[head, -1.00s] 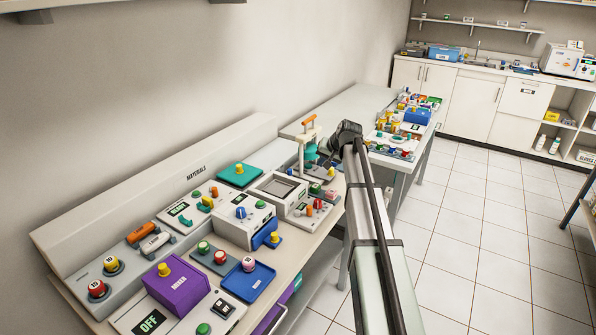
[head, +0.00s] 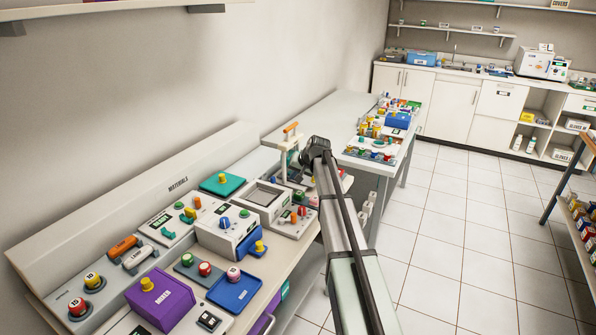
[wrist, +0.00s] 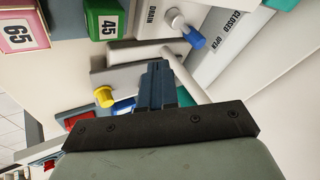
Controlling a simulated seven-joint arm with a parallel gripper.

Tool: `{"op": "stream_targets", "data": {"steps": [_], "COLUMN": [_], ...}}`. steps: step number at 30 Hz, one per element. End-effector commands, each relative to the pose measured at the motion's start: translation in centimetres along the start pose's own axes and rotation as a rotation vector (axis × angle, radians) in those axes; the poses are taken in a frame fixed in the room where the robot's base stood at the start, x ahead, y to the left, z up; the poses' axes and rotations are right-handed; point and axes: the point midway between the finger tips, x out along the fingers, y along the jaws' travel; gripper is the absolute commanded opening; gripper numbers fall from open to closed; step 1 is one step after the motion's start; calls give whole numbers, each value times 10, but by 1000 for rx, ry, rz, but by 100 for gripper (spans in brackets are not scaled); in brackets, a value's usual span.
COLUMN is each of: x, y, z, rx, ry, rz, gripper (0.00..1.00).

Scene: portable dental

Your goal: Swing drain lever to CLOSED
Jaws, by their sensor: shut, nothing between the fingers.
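The drain lever (wrist: 191,35) shows at the top of the wrist view, a pale pivot with a blue tip beside the word DRAIN. Its panel (wrist: 222,50) carries the words CLOSED and OPEN, and the blue tip points towards the OPEN side. My gripper (wrist: 157,66) is shut and empty, its dark fingers below and left of the lever, apart from it in the picture. In the head view my dark wrist is over the far end of the bench; the fingertips and the lever cannot be made out there.
A stand with an orange handle (head: 290,127) rises just left of my wrist. A yellow knob (wrist: 104,96) and a green block marked 45 (wrist: 105,20) are near the fingers. A purple box (head: 160,300) and blue tray (head: 234,291) are nearer on the crowded bench.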

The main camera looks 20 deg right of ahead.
Motion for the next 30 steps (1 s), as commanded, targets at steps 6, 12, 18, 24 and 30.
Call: {"op": "stream_targets", "data": {"steps": [6,12,18,24,30], "x": [39,51,57,58,57], "y": [0,-22,-34,-35,-35], "z": [-1,-1,0,0,0], "rx": [0,-1,-1,0,0], "ry": [-1,1,1,1,0], "rz": [1,0,0,0,0], "gripper": [0,0,0,0,0]}}
